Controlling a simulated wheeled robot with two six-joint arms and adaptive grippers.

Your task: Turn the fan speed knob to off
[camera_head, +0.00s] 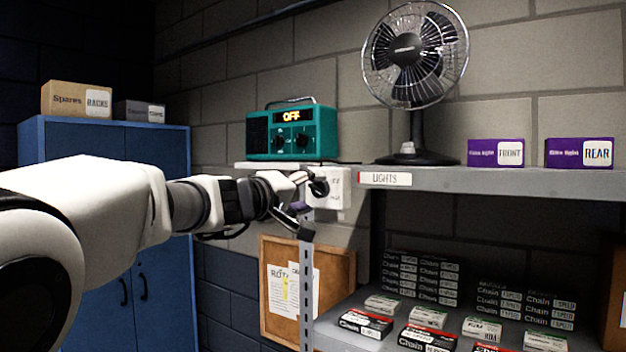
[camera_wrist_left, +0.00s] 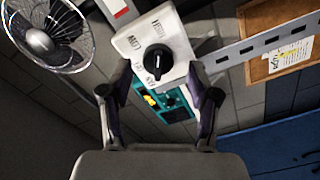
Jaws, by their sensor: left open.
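The fan speed knob (camera_wrist_left: 158,58) is black and round, on the front of a white control box (camera_wrist_left: 127,38). A pale pointer mark on it points toward the lower part of the wrist picture; the surrounding labels are too small to read surely. In the head view the knob (camera_head: 319,187) is partly behind my fingers, and the box (camera_head: 339,195) hangs at the shelf's left end. My left gripper (camera_head: 305,206) is open at the box. In the wrist view the open left gripper (camera_wrist_left: 160,90) has the knob ahead, between its spread fingers. I cannot tell whether they touch it. My right gripper is not in view.
The fan (camera_head: 415,60) stands on the grey shelf (camera_head: 500,180), beside purple boxes (camera_head: 495,152). A teal radio (camera_head: 262,135) showing OFF stands left of it. A slotted metal post (camera_head: 306,270) and corkboard (camera_head: 338,275) are below. A blue cabinet (camera_head: 160,150) is left.

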